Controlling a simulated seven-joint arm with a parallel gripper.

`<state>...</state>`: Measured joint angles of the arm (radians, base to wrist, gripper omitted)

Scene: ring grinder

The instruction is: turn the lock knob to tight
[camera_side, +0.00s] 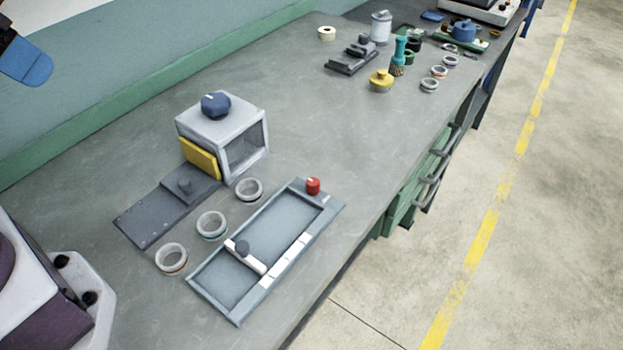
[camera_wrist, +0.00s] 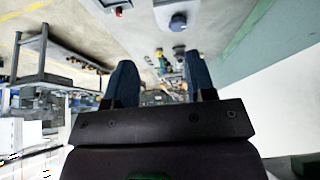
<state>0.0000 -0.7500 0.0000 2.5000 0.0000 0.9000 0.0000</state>
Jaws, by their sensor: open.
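A dark blue knob (camera_side: 216,104) with a light mark sits on top of a white box-shaped housing (camera_side: 243,148) with an open front. A small red knob (camera_side: 313,186) sits at the far corner of a grey tray (camera_side: 215,294). I cannot tell which one is the lock knob. My gripper (camera_wrist: 162,75) is open and empty in the wrist view, away from all the knobs. The blue knob (camera_wrist: 178,21) also shows in the wrist view.
Three rings, one of them the middle ring (camera_side: 212,225), lie between the tray and a dark grey plate (camera_side: 165,205). A yellow plate (camera_side: 200,158) leans against the housing. Small parts and a yellow pot (camera_side: 381,80) stand further back. The bench between is clear.

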